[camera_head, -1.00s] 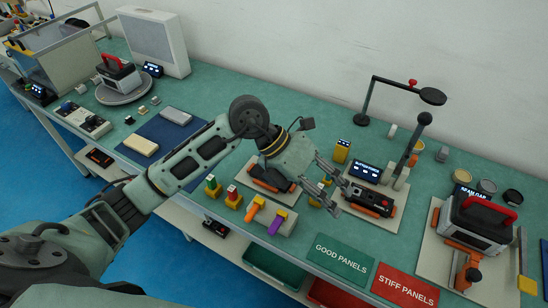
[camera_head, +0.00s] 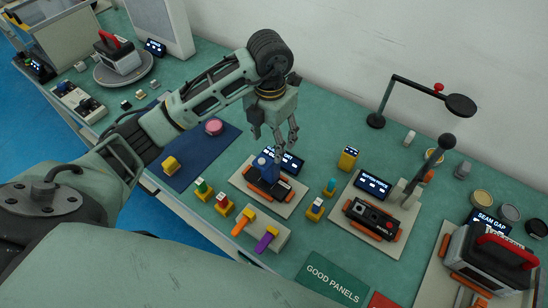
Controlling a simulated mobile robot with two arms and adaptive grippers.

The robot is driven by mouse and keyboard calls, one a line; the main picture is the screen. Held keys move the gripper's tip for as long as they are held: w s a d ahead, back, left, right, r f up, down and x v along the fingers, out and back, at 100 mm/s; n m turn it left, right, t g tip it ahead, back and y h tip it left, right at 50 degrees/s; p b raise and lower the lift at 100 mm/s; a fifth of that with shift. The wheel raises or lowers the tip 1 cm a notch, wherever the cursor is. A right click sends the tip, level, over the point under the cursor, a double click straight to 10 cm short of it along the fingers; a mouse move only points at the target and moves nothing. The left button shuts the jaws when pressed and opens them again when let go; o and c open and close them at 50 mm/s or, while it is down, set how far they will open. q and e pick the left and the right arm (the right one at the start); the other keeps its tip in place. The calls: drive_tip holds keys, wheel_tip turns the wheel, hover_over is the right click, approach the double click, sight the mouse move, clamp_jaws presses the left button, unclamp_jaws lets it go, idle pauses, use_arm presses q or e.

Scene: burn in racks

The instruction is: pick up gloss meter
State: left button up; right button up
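A black handheld meter (camera_head: 274,190) with orange grips rests on a cream pad (camera_head: 244,186) near mid-table. A blue block-like part shows on its left end. A dark display behind it has a label partly covered by my fingers, so I cannot read whether it says gloss. A similar black meter (camera_head: 371,217) with orange grips lies on the cream pad to the right, by a display reading "BUTTON FORCE". My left gripper (camera_head: 285,149) points down over the left meter's display, fingers apart and empty. Contact cannot be told. My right gripper is not in view.
A lamp-like black stand (camera_head: 377,119) and a post rise at the right. Several small coloured blocks and a grey holder (camera_head: 262,230) with orange and purple pieces sit in front. A red-handled instrument (camera_head: 488,258) is far right. A blue mat (camera_head: 196,155) lies left.

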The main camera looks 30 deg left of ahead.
sight(269, 154)
use_arm(q)
drive_tip(key=shift+s+f+p, duration=0.3)
drive_tip(key=shift+f+p, duration=0.1)
drive_tip(key=shift+f, duration=0.25)
drive_tip(key=shift+s+f+p, duration=0.3)
drive_tip(key=shift+f+p, duration=0.1)
drive_tip(key=shift+f, duration=0.2)
wheel_tip(269, 154, down, 3)
drive_tip(key=shift+w+r+p, duration=0.15)
drive_tip(key=shift+r+p, duration=0.05)
drive_tip(key=shift+p, duration=0.3)
drive_tip(key=shift+f, duration=0.65)
drive_tip(key=c, duration=0.8)
drive_tip(key=shift+w, duration=0.1)
clamp_jaws()
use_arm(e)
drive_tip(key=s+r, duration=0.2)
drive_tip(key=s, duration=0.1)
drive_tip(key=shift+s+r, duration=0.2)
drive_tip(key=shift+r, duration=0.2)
